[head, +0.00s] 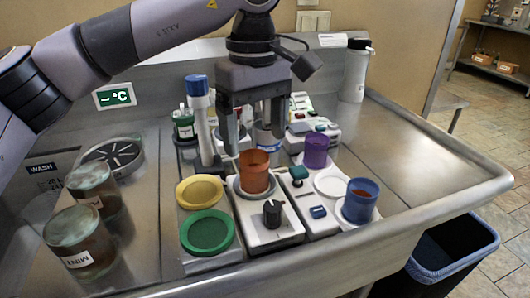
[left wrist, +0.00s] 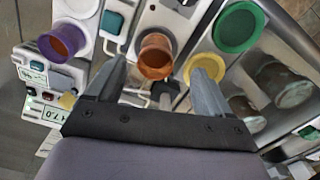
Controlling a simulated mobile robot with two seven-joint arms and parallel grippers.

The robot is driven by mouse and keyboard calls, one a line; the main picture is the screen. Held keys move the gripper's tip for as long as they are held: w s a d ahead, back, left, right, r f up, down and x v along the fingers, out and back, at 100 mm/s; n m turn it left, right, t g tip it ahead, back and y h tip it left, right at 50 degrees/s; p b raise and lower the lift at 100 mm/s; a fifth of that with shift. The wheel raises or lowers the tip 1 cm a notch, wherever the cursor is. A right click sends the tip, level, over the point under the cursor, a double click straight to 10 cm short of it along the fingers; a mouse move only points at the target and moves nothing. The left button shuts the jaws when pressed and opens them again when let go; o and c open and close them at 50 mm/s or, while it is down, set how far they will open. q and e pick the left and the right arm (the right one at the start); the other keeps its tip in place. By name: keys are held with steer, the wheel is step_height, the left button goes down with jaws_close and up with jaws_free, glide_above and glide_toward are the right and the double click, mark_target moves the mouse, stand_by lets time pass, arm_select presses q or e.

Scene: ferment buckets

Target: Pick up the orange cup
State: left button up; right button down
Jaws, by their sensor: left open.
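The orange cup (head: 255,172) stands upright in a round holder on a white device with a black knob, near the middle of the counter. My left gripper (head: 254,145) is open and points down, just behind and above the orange cup in the head view. In the left wrist view the orange cup (left wrist: 155,58) shows beyond and between the two fingertips of my left gripper (left wrist: 163,72). The fingers do not appear to be closed on it. My right gripper is in neither view.
A purple cup (head: 316,151) and a blue cup (head: 360,200) stand to the right. A yellow disc (head: 199,191) and a green disc (head: 207,232) lie left. A blue-capped tube (head: 199,119) rises left of the gripper. Two jars (head: 80,241) stand at front left. The counter's right side is clear.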

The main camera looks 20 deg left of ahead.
mark_target(254, 160)
arm_select(q)
steer(key=f, duration=0.4)
steer(key=w+f, duration=0.1)
steer(key=f, duration=0.2)
steer(key=shift+w+a, duration=0.1)
steer(key=shift+a, duration=0.3)
steer(key=shift+r, duration=0.1)
steer(key=c, duration=1.1)
